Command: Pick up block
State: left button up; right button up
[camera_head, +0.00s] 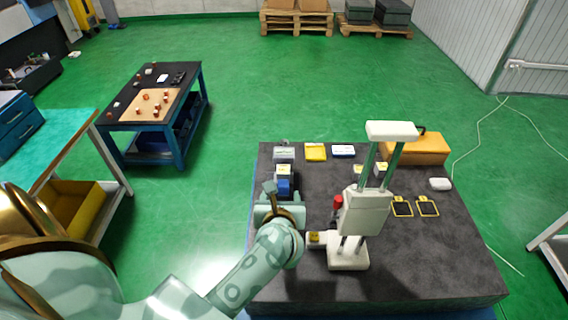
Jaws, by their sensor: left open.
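A blue block (284,187) with a pale part behind it sits near the left edge of the dark grey table (430,270). My left gripper (278,195) is just in front of the blue block, open, with one finger to the left of it. Whether the fingers touch the block cannot be told, as the gripper and wrist hide its near side. A small block with a yellow top (315,238) sits beside the base of a white stand machine (364,210). My right gripper is not in view.
A grey-white item (284,154), a yellow tray (315,151) and a blue-white item (343,151) line the far edge. A yellow-orange case (421,149) and two yellow-framed pads (402,208) are right of the machine. The table's front right is clear.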

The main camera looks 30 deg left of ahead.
pick_arm(q)
send_near(283, 174)
jog(key=w+a+f, duration=0.2)
jog(key=shift+w+a+f, duration=0.1)
jog(key=shift+w+f, duration=0.1)
jog(key=shift+f, duration=0.15)
jog(key=x, duration=0.3)
jog(key=shift+b, duration=0.3)
jog(key=shift+w, duration=0.15)
jog(key=shift+w+a, duration=0.15)
jog(key=shift+w, duration=0.1)
jog(key=x, duration=0.4)
jog(key=shift+w+r, duration=0.25)
jog(key=shift+r, duration=0.1)
jog(key=shift+w+f, duration=0.2)
jog(key=shift+w, duration=0.1)
jog(key=shift+s+r, duration=0.1)
jog(key=shift+s, duration=0.05)
jog(key=shift+c, duration=1.2)
jog(key=c, duration=0.9)
jog(key=shift+c, duration=0.5)
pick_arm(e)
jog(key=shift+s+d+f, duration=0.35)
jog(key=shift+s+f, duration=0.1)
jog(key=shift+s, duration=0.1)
